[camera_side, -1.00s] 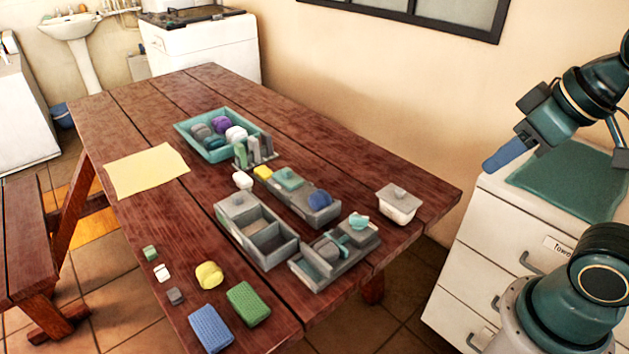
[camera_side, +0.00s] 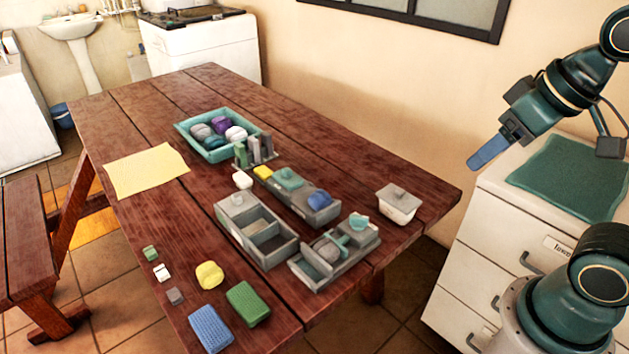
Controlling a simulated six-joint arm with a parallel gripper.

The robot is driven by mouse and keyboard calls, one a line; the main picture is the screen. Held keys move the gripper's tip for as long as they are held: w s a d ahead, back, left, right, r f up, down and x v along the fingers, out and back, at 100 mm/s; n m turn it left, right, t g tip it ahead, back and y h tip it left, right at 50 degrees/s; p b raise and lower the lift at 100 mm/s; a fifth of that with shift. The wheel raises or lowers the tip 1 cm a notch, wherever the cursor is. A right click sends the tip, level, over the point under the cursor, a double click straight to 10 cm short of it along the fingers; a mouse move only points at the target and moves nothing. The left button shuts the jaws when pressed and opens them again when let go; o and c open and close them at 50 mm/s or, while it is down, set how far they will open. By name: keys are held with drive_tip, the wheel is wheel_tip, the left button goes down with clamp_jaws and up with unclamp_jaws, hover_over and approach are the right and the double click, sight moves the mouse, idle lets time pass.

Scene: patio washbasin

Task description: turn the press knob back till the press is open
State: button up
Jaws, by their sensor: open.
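The press (camera_side: 322,272) is a grey box-like device at the near right part of the table. A teal knob (camera_side: 359,221) sits at its right end, and a rounded grey thing shows in its middle beside a teal part. How far the press is open is too small to tell. My gripper (camera_side: 488,152), with blue fingers, hangs in the air to the right of the table, above the white drawer unit. It is open and apart from the press and knob. Only one finger shows clearly from this side.
A grey compartment box (camera_side: 257,232) and a tray with a blue ball (camera_side: 320,200) stand close to the press. Sponges, including a green one (camera_side: 248,304), lie near the front. A teal tray (camera_side: 217,133) holds several balls. The drawer unit (camera_side: 500,250) stands right.

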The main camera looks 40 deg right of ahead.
drive_tip(key=w+m+g, duration=0.1)
drive_tip(key=w+m, duration=0.2)
drive_tip(key=w, duration=0.4)
drive_tip(key=m+g, duration=0.4)
drive_tip(key=m, duration=0.3)
hover_over(360, 216)
wheel_tip(360, 216, down, 16)
drive_tip(key=shift+f, duration=0.1)
drive_tip(key=shift+n, duration=0.3)
wheel_tip(360, 216, down, 14)
drive_tip(key=shift+r, duration=0.1)
drive_tip(key=c, duration=1)
